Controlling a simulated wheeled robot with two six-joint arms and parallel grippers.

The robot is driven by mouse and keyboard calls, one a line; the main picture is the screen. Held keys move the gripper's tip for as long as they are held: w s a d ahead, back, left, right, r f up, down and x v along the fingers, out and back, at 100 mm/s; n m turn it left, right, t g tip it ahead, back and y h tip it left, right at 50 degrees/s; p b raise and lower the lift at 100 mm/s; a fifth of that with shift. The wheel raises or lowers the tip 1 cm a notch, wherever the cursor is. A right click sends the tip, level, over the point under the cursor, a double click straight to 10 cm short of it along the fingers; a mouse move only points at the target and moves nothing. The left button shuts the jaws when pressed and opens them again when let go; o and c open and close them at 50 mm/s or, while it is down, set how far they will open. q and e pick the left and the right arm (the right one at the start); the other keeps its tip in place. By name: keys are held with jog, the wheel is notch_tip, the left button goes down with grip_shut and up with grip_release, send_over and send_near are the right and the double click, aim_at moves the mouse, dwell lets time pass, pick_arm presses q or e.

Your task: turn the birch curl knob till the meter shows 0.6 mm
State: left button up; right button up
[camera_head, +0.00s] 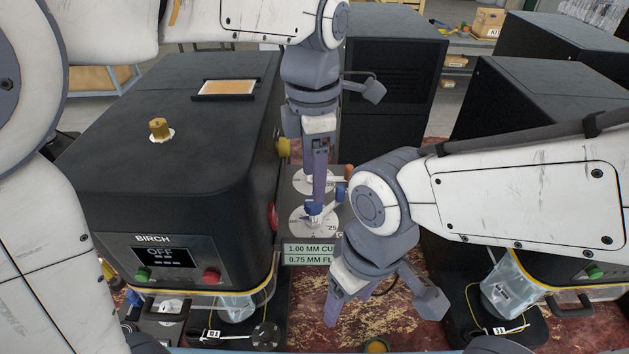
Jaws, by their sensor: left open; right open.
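The birch machine (85,170) is a black box at left, labelled BIRCH. Its meter (160,256) reads OFF above dashes. A brass knob (159,130) stands on a white disc on its top. Beside the machine are two white dials (299,222) with blue handles (313,208); I cannot tell which knob is the curl one. My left gripper (318,200) is open, pointing down over the nearer dial, by a blue handle; contact cannot be told. My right gripper (333,312) is open and empty, lower and nearer, over the red floor. Its forearm hides part of the dial area.
A sign (308,253) reading 1.00 MM CU and 0.75 MM FL is cut off by my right arm. A yellow knob (283,147) and a red knob (272,215) stick out of the machine's side. More black machines (395,70) stand behind and at right.

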aim_at(314, 210)
pick_arm(q)
jog(key=shift+f+p, duration=0.3)
jog(key=shift+f, duration=2.1)
grip_shut()
